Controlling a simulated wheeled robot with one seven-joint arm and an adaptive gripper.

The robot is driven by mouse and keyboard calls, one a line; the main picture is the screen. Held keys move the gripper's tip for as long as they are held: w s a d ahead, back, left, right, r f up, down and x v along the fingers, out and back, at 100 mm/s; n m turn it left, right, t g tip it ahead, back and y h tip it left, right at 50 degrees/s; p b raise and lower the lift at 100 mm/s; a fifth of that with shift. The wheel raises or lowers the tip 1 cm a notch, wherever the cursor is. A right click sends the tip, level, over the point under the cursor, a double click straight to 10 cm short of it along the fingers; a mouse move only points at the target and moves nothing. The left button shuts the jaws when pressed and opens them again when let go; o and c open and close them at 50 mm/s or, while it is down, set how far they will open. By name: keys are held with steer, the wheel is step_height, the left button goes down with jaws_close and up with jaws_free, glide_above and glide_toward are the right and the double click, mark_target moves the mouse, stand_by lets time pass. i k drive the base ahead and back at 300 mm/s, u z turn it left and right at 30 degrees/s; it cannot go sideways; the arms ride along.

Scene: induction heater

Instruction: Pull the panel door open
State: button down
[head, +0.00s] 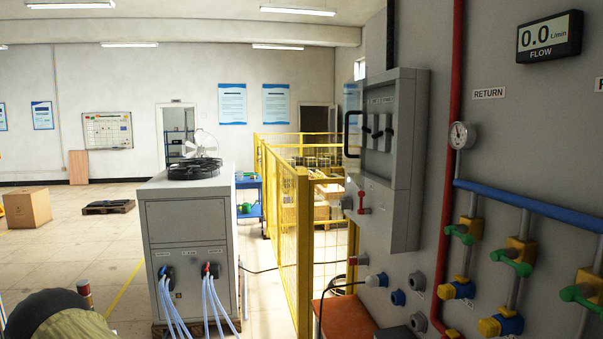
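A grey panel box (408,150) is mounted on the grey wall at right of centre. Several breakers or switches (380,132) show on its left-facing front. A clear panel door (353,98) with a black bar handle (347,134) stands at that front. I see it at a steep angle and cannot tell whether it is shut or slightly ajar. A red-handled switch (363,202) sits below it. My gripper is not in view, and nothing is seen touching the handle.
A yellow mesh fence (303,250) stands left of the panel. A grey cabinet (190,225) with a fan on top and hoses stands at centre left. Red and blue pipes (540,205), valves and a flow display (549,37) line the right wall. An orange-brown surface (345,322) lies below the panel.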

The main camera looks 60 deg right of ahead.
mark_target(350, 88)
steer(key=u, duration=0.65)
steer(key=i, duration=0.85)
steer(key=z, duration=3.6)
